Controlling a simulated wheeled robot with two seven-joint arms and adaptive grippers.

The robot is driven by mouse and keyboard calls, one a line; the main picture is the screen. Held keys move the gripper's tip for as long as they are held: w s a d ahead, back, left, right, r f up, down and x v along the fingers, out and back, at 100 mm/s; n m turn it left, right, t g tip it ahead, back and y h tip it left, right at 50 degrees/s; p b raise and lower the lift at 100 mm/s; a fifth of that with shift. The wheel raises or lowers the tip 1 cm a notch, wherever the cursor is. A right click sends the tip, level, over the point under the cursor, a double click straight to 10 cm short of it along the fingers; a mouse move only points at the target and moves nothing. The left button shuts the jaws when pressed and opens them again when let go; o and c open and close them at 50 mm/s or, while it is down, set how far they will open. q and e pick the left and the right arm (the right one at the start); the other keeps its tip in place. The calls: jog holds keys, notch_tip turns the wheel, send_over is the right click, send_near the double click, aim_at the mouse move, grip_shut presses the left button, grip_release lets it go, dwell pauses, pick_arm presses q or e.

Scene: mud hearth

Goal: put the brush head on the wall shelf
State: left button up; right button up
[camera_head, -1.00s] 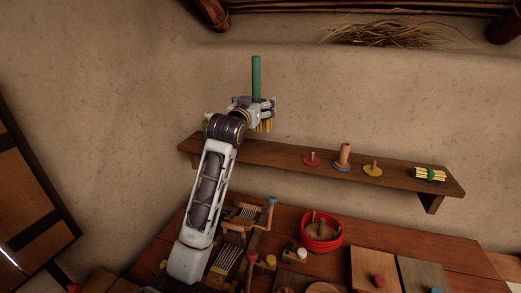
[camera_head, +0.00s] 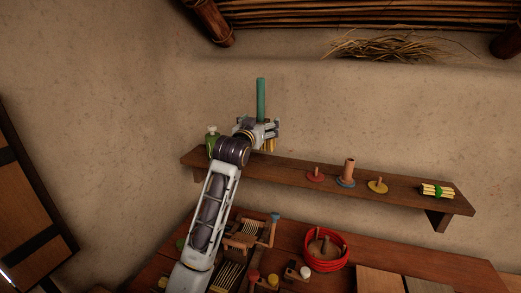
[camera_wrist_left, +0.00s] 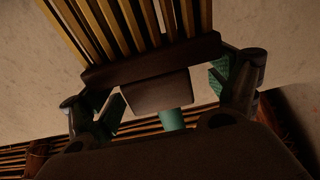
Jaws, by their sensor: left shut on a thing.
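My left gripper (camera_head: 262,131) is shut on the brush head and holds it above the left part of the wall shelf (camera_head: 405,187). The brush head has a teal upright rod (camera_head: 260,99) on top and yellow bristles (camera_head: 269,146) hanging below, close over the shelf in the picture. The gap to the shelf cannot be told. In the left wrist view the dark brown block of the brush head (camera_wrist_left: 157,92) sits between the fingers, with its bristles fanning away from it. Most of the block is hidden in the head view. My right gripper is not in view.
A green bottle (camera_head: 211,141) stands at the shelf's left end, near my arm. The table below holds a red bowl (camera_head: 325,262) and wooden tools.

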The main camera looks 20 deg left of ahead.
pick_arm(q)
jog(key=shift+f, duration=1.95)
jog(key=shift+f, duration=1.85)
jog(key=shift+f, duration=0.1)
jog(key=o, duration=0.9)
